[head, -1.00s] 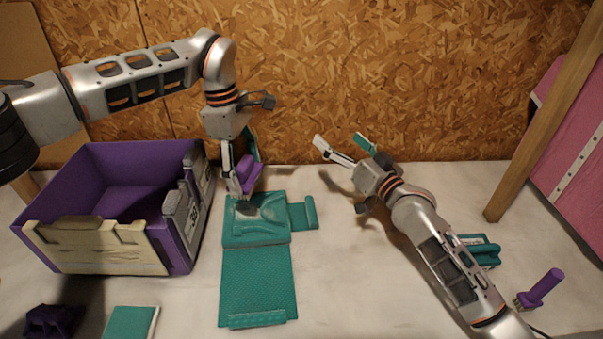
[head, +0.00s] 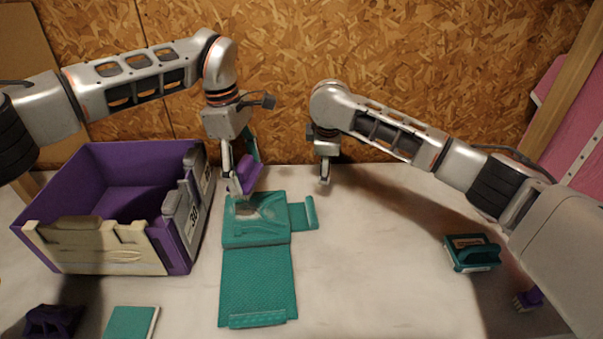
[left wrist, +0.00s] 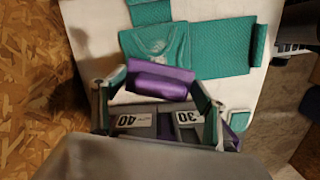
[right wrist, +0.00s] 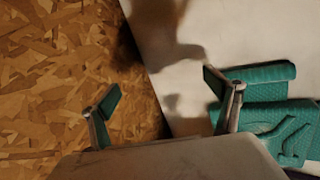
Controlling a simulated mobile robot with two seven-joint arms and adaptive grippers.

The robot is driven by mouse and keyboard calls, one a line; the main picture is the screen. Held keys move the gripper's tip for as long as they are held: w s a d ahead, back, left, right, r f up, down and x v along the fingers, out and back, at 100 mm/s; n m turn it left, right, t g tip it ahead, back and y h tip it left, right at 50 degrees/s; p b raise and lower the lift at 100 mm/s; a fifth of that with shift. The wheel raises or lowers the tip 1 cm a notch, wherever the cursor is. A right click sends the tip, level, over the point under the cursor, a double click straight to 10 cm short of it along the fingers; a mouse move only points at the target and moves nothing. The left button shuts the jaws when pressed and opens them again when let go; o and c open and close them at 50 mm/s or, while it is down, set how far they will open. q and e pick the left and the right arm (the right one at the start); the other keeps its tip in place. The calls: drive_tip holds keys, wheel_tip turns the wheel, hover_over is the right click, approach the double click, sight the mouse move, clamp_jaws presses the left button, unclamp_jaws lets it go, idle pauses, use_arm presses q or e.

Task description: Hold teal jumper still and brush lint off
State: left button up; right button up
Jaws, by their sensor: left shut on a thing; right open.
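The teal jumper (head: 258,285) lies flat on the table, with one sleeve out to the right; a greyish patch shows near its upper left part. It also shows in the left wrist view (left wrist: 222,45) and at the right edge of the right wrist view (right wrist: 270,118). My left gripper (head: 240,178) is shut on a purple block-like thing (left wrist: 160,80), just above the jumper's top end; I cannot tell if it touches the cloth. My right gripper (right wrist: 162,92) is open and empty, beyond the sleeve near the back wall. A purple-handled brush (head: 533,296) is mostly hidden by my right arm.
A purple crate (head: 110,180) with a cream front and grey numbered clips stands at left. A teal boxy thing (head: 472,252) lies at right. A teal pad (head: 130,322) and a dark purple thing (head: 55,321) lie at the front left.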

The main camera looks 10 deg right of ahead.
sight(302, 215)
drive_tip(key=s+a+r+n+g+y, duration=0.15)
drive_tip(key=s+a+r+g, duration=0.25)
drive_tip(key=s+a+g, duration=0.5)
drive_tip(key=f+t, duration=0.1)
drive_tip(key=f, duration=0.3)
drive_tip(key=s+f+t, duration=0.1)
drive_tip(key=f, duration=0.2)
drive_tip(key=s+d+f+n+t, duration=0.1)
drive_tip(key=f, duration=0.3)
drive_tip(key=shift+f+h, duration=0.25)
drive_tip(key=shift+f, duration=0.05)
drive_tip(key=shift+s, duration=0.15)
clamp_jaws()
drive_tip(key=shift+d, duration=0.1)
